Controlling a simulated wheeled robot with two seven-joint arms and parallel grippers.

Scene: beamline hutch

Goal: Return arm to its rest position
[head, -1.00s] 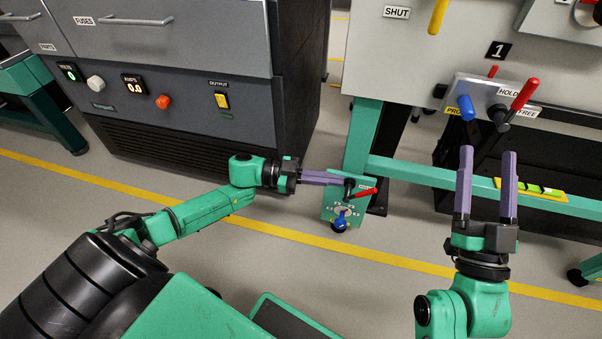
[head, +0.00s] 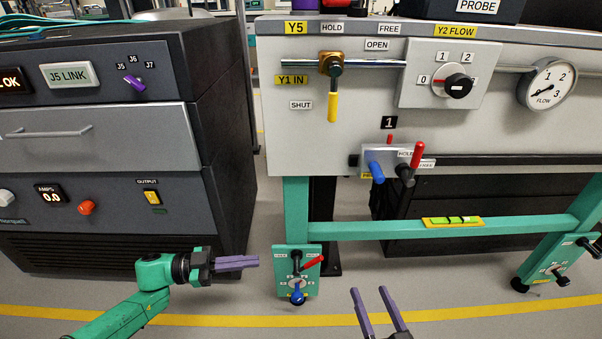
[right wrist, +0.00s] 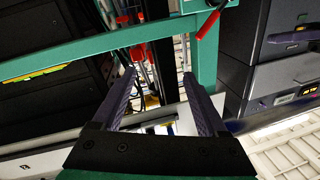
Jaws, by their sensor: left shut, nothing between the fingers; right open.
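My left gripper (head: 238,262) has purple fingers that are together with nothing between them. It points right, in front of the grey cabinet's base and left of the green leg plate (head: 282,262) with its red and blue handles. My right gripper (head: 368,292) is at the bottom of the head view, with its two purple fingers apart and pointing up. It is empty, below the green crossbar. In the right wrist view its open fingers (right wrist: 165,85) frame a green bar and post beyond them, and nothing is between them.
A grey cabinet (head: 100,140) stands at the left. A white panel (head: 290,135) with a yellow-handled valve (head: 332,100), a dial and a gauge (head: 547,84) stands ahead on a green frame (head: 380,231). A lever block (head: 392,160) juts from it. Floor is clear around the yellow line (head: 220,320).

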